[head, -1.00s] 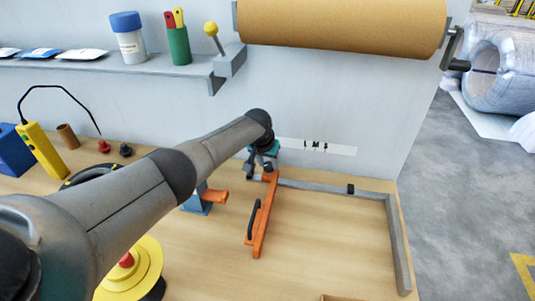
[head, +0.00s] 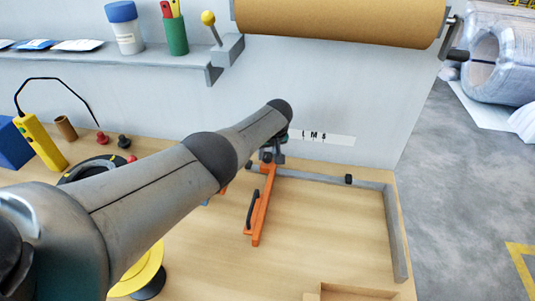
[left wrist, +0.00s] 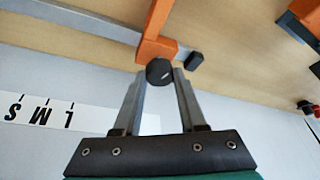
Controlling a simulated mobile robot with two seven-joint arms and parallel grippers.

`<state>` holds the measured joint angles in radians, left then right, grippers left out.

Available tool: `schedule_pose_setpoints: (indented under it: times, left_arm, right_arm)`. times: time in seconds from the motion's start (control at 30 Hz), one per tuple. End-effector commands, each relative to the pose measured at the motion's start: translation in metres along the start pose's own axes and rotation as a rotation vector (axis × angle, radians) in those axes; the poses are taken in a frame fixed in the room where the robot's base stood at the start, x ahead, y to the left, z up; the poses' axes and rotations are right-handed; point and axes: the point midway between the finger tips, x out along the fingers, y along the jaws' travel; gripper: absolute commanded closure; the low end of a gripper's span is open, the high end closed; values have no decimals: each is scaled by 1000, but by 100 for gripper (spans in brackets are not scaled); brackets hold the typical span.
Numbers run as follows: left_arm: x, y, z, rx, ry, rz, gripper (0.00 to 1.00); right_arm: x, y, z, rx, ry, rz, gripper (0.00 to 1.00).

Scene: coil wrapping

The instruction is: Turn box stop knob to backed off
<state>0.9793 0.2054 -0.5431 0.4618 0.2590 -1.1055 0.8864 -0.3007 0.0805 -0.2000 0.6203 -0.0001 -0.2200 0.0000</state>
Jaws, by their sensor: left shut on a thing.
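The box stop is an orange bar (head: 261,212) with a black handle, lying across the wooden table from the grey rail. Its black round knob (left wrist: 160,71) with a small white mark shows in the left wrist view, at the orange bracket's end. My left gripper (left wrist: 160,80) has its two fingers on either side of the knob, shut on it. In the head view my left gripper (head: 270,157) is at the bar's far end, where my arm and wrist partly hide it; the knob cannot be made out there. My right gripper is not in view.
The grey rail (head: 315,184) runs along the back of the table and bears a black clip (head: 349,179). A wall strip marked L M S (head: 322,137) is behind. A yellow disc (head: 140,275) lies under my arm.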

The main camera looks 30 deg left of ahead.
Motion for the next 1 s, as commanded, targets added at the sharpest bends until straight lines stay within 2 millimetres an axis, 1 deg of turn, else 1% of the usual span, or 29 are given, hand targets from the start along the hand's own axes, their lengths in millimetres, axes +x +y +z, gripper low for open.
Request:
schedule_pose_setpoints:
  times: [0.4, 0.43, 0.7, 1.0]
  left_arm:
    - [1, -1, 1, -8, -3, -4, 100]
    - [1, -1, 1, -7, -3, -4, 58]
    - [0, 0, 0, -7, -2, -3, 28]
    - [-1, 0, 0, -6, -1, -2, 28]
  right_arm:
    - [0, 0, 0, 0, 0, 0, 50]
    - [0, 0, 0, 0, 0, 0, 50]
    - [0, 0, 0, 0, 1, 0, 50]
    - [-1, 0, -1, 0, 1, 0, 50]
